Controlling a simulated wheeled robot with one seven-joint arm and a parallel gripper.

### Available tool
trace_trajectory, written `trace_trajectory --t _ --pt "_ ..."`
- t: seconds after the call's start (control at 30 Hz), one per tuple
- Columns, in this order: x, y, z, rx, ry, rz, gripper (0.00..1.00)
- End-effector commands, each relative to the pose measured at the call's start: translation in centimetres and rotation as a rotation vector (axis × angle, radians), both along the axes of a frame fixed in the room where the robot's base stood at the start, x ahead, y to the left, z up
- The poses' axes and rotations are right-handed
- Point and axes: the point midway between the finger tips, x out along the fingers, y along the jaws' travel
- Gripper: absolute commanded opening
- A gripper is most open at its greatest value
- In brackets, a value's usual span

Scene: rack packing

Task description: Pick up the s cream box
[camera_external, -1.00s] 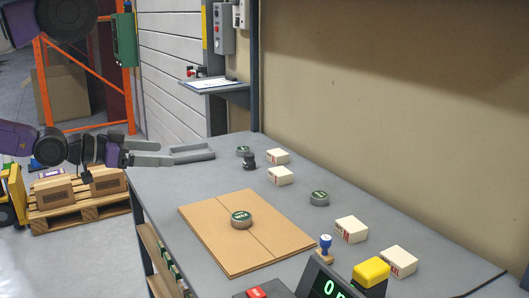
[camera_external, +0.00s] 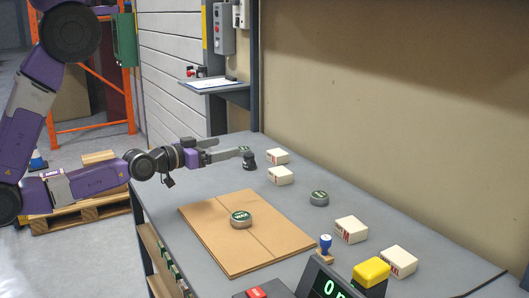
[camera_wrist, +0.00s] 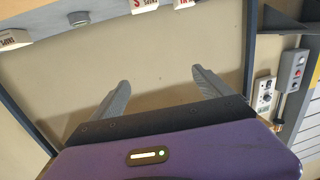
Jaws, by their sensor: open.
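Two cream boxes stand close together at the back of the table, the farther one (camera_external: 277,156) and the nearer one (camera_external: 280,175). In the wrist view a cream box at the top edge (camera_wrist: 147,2) bears a red letter that looks like S; it appears to be the nearer of the two. My gripper (camera_external: 232,149) is open and empty above the table, left of these boxes. In the wrist view its two fingers (camera_wrist: 160,78) are spread with only the wall between them. The box tops are cut off there.
A black knob-like piece (camera_external: 249,160) stands near my fingertips, and a green-topped tin (camera_external: 319,198) stands right of the boxes. Two more cream boxes (camera_external: 350,229) (camera_external: 398,261) lie nearer the camera. A cardboard sheet (camera_external: 215,232) carries another tin (camera_external: 241,219).

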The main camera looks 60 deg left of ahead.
Motion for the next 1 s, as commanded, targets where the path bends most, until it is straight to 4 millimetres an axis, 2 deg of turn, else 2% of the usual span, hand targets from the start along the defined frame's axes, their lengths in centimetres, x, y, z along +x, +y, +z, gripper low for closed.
trace_trajectory --t 0.03,0.2,0.3,0.43,0.5,0.6,0.77,1.0 --pt "2.2 0.9 -0.6 -0.002 -0.001 0.008 0.89" --pt "8.4 3.1 -2.4 -0.018 0.046 0.010 0.89" --pt "11.6 3.9 -3.4 -0.028 0.089 -0.009 0.89" --pt "14.7 4.1 -5.0 -0.040 0.164 -0.056 0.89" --pt "15.3 3.6 -6.6 -0.043 0.224 -0.097 0.89" --pt "14.7 2.5 -9.2 -0.040 0.302 -0.149 0.89" --pt "14.7 1.8 -10.1 -0.010 0.339 -0.186 0.89" --pt "16.9 1.7 -11.0 -0.008 0.339 -0.185 0.89"
